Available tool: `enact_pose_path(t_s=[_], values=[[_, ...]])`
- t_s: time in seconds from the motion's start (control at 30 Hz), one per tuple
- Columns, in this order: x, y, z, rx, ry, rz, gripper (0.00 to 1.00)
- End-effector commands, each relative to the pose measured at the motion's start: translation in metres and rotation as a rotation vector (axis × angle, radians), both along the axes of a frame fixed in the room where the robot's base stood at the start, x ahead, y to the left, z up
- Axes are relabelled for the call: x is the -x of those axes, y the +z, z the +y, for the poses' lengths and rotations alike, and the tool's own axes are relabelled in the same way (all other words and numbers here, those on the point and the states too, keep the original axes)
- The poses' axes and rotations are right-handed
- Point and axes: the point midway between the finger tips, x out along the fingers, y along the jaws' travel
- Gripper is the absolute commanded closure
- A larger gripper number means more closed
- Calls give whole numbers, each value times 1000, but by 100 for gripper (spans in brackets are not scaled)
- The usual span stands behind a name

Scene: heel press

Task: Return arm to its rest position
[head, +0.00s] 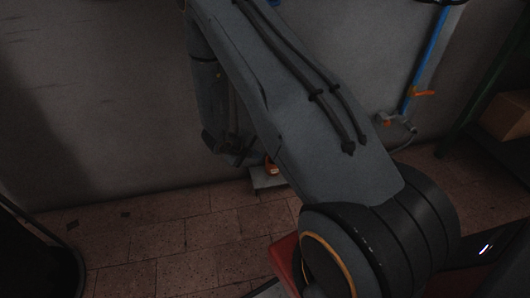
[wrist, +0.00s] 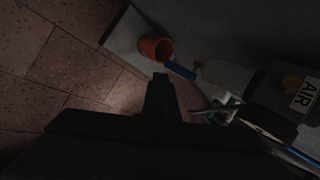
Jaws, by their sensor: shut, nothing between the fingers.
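My arm (head: 300,110) crosses the middle of the head view, bent down from the top towards the wall and floor. In the wrist view my gripper (wrist: 160,82) is a dark, narrow shape with its fingers together and nothing between them. In the head view the fingers cannot be made out behind the arm. Beyond the fingertips, an orange, cup-like part (wrist: 155,48) with a blue piece (wrist: 181,70) beside it sits at a grey plate (wrist: 124,38) on the floor. The orange part (head: 271,168) and the plate (head: 266,182) also show in the head view, low by the wall.
A grey wall (head: 100,110) stands behind a tiled floor (head: 150,240). A blue pipe (head: 428,60) with an orange handle (head: 424,93) runs down the wall at right. A cardboard box (head: 508,115) is at far right. A dark, rimmed container (head: 35,262) stands lower left. A dark box bears an "AIR" label (wrist: 305,95).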

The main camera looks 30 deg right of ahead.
Motion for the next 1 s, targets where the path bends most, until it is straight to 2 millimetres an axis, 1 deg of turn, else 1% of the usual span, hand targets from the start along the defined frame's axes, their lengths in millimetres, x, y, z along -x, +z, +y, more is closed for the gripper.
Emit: enact_pose_path(t_s=[0.03,0.1,0.23,0.4,0.57,0.67,0.77,0.87,0.9,0.97,1.0], values=[[3,10,9,-1,3,0,100],[5,19,18,-1,3,0,100],[9,31,31,-2,2,2,100],[12,39,39,-2,-1,3,100],[13,40,40,-2,-1,4,100],[7,45,48,-13,42,7,100],[-8,62,76,-44,184,23,100],[-24,89,127,-86,436,57,100],[-28,103,151,-99,557,76,100],[-28,123,188,-115,747,107,100],[-25,136,213,-120,876,131,100]])
